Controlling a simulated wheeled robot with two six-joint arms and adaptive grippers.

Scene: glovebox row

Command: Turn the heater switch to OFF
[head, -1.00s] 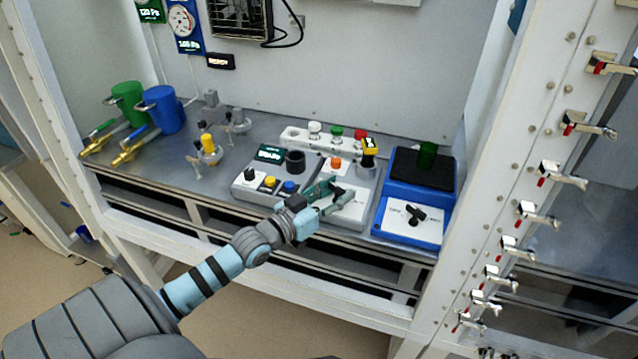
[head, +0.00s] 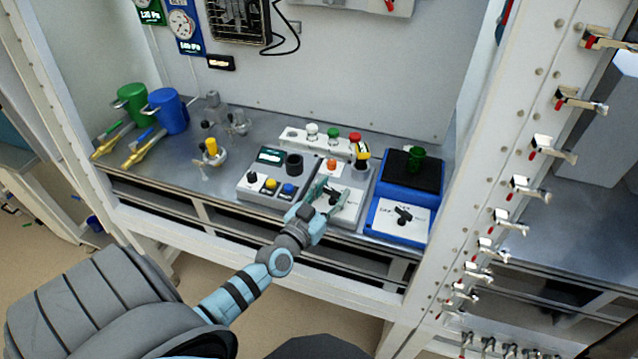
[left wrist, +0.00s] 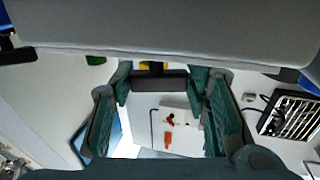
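The heater appears to be the blue box (head: 382,232) with a black top plate at the right end of the bench. Its black rotary switch (head: 403,216) sits on a white front panel; the labels are too small to read. My right gripper is not in view.
A green vial (head: 416,156) stands on the heater's black plate. The white post with clamps (head: 528,145) rises right of the heater. Green (head: 131,104) and blue (head: 168,111) cans stand far left.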

